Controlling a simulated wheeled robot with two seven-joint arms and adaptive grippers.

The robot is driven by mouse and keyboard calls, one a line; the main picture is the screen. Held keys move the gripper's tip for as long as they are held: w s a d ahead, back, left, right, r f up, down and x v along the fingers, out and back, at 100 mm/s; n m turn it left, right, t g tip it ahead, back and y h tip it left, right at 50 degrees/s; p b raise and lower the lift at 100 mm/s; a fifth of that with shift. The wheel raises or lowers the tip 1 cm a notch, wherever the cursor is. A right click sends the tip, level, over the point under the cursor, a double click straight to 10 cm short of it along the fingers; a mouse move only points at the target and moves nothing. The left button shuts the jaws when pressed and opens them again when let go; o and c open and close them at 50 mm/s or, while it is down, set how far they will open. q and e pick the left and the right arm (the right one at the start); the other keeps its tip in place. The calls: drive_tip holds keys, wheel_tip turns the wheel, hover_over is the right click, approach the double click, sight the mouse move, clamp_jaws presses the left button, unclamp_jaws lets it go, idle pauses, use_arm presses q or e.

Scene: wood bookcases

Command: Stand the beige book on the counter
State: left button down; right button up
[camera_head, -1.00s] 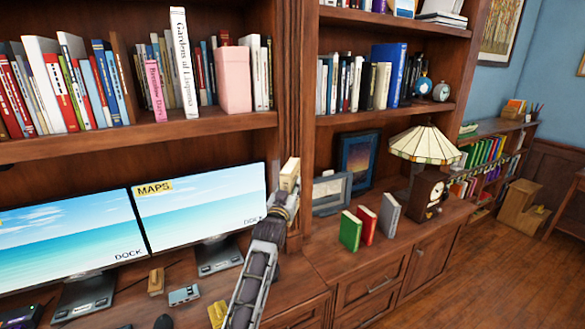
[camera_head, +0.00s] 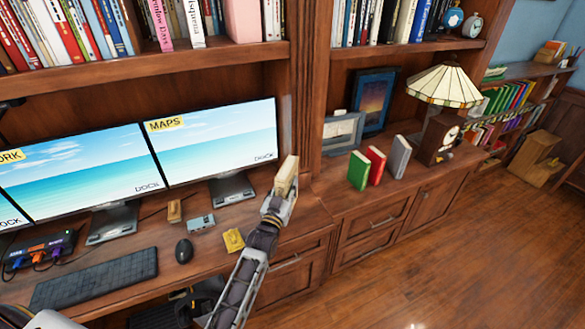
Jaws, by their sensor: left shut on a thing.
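The beige book (camera_head: 287,174) is upright in my left gripper (camera_head: 281,193), which is shut on it. It is held in front of the bookcase upright, to the right of the right monitor. The wooden counter (camera_head: 330,205) lies to the right, with a green book (camera_head: 358,171), a red book (camera_head: 375,165) and a grey book (camera_head: 399,157) standing on it in a row. The beige book is to the left of the green book, with a gap between them. My right gripper is not in view.
Behind the books are a grey-framed picture (camera_head: 342,132) and a blue picture (camera_head: 374,100).

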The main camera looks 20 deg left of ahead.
use_arm(q)
drive_tip(key=s+a+f, duration=0.1)
drive_tip(key=s+f, duration=0.3)
drive_tip(key=s, duration=0.3)
drive_tip(key=s+f, duration=0.4)
drive_tip(key=s, duration=0.4)
drive_tip(key=shift+s+a+f+y, duration=0.2)
drive_tip(key=shift+a+y, duration=0.1)
drive_tip(key=shift+a, duration=0.1)
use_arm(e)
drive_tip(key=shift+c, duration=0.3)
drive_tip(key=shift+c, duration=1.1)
use_arm(q)
drive_tip(key=shift+w, duration=0.15)
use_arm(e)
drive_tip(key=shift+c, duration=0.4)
